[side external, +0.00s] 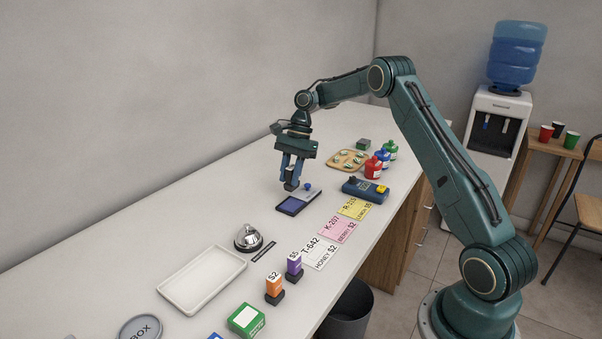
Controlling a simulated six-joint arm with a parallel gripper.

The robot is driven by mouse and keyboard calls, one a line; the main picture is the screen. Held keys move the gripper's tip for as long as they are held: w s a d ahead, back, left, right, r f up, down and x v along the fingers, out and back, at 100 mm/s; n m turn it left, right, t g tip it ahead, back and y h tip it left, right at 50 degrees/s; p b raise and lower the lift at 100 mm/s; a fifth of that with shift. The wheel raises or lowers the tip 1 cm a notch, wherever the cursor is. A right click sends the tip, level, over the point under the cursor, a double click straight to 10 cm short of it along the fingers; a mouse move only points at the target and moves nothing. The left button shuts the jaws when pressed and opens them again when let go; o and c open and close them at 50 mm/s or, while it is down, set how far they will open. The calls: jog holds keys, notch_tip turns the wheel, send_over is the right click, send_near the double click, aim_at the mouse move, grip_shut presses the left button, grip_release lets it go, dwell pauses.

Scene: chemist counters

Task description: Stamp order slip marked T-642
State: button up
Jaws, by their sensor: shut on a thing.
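The order slip marked T-642 (320,253) is white, reads HONEY $2 and lies flat on the counter. A pink slip K-202 (340,229) and a yellow slip (354,208) lie beyond it in a row. My gripper (291,183) points down just above the far end of a blue ink pad (291,206). It is shut on a small dark thing, mostly hidden by the fingers; I cannot tell whether it touches the pad. An orange stamp marked $2 (274,286) and a purple stamp marked $5 (294,264) stand upright nearer the camera.
A bell (247,238) and a white tray (202,271) lie left of the slips. A blue device (365,189), red bottle (373,168) and wooden board (346,158) stand farther back. A green box (246,320) is in front.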

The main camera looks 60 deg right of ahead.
aim_at(291, 190)
jog(key=shift+f, duration=2.25)
jog(key=shift+f, duration=0.55)
dwell(0.4)
jog(key=shift+r, duration=3.55)
jog(key=shift+a, duration=0.1)
jog(key=s+a, duration=1.2)
jog(key=s, duration=0.4)
jog(key=shift+f, duration=0.45)
